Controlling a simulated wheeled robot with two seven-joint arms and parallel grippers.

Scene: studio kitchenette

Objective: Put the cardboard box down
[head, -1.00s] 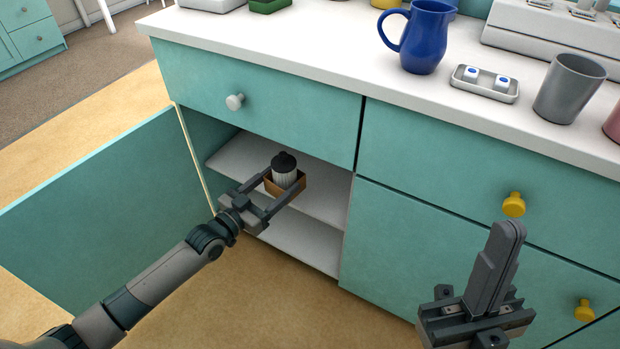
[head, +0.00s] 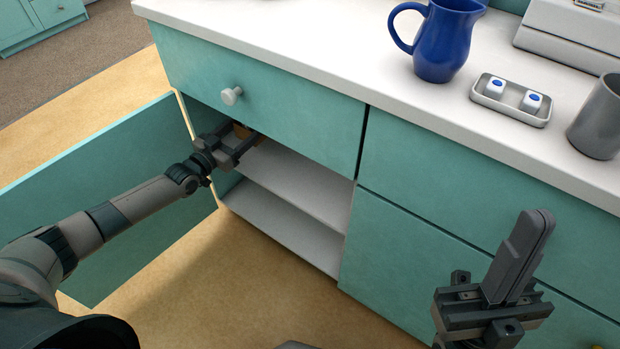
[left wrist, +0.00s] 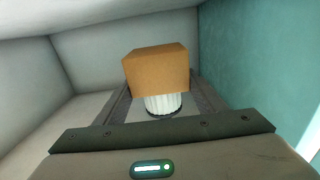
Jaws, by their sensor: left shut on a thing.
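The cardboard box (left wrist: 157,72) is small and orange-brown. In the left wrist view it is between the fingers of my left gripper (left wrist: 160,90), which is shut on it. In the head view only a sliver of the box (head: 240,131) shows. My left gripper (head: 240,146) reaches into the open cabinet, above the left part of its upper shelf (head: 300,183). The drawer front hides the rest. I cannot tell whether the box touches the shelf. My right gripper (head: 527,245) is shut and empty.
The open cabinet door (head: 100,200) stands to the left of my left arm. The drawer (head: 260,90) sits just above the opening. The visible upper and lower shelf (head: 285,225) surfaces are clear. A blue jug (head: 447,40), a tray (head: 510,100) and a grey cup (head: 600,120) stand on the counter.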

